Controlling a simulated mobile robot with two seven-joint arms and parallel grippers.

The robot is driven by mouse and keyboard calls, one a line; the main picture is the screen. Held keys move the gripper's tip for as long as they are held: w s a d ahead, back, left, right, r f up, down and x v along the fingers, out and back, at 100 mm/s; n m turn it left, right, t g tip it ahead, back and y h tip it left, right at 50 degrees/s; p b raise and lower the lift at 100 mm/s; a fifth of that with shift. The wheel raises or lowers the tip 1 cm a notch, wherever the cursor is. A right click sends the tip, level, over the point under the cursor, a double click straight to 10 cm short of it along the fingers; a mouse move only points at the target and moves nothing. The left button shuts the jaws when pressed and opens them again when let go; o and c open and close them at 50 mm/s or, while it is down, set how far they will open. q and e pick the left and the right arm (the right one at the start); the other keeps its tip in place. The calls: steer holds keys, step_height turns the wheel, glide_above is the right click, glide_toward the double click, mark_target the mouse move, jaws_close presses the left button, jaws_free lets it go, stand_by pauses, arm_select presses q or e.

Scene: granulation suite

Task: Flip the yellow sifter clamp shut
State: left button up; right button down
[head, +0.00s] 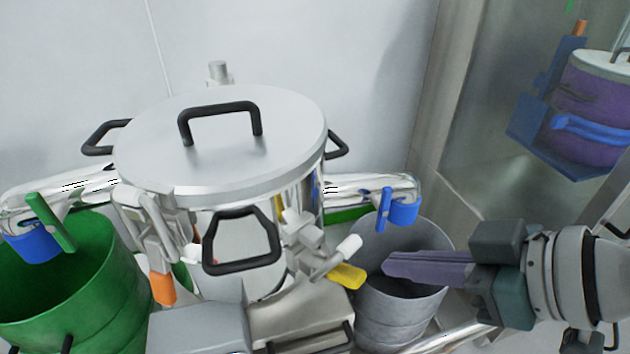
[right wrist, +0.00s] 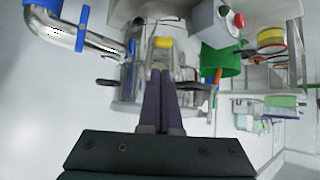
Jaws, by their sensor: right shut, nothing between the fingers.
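The yellow sifter clamp handle (head: 347,276) sticks out at the front right of the steel sifter (head: 225,140), angled down to the right beside a white-tipped lever (head: 348,246). In the right wrist view the yellow handle (right wrist: 163,42) lies just beyond the fingertips. My right gripper (head: 388,264) is shut and empty, its purple fingers pointing left at the handle, with a small gap between them in the head view. The fingers (right wrist: 159,72) also show in the right wrist view; I cannot tell there whether they touch the handle. My left gripper is not in view.
An orange clamp handle (head: 163,289) hangs at the sifter's front left. A green drum (head: 70,285) stands left, and a grey drum (head: 400,300) stands right, under my right fingers. Blue-capped steel pipes (head: 403,211) reach out on both sides. A black front handle (head: 242,265) projects nearby.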

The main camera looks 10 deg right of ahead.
mark_target(356, 272)
steer(key=b+x, duration=0.1)
steer(key=x, duration=0.6)
steer(key=shift+w+a+f+b, duration=0.2)
steer(key=shift+b, duration=0.15)
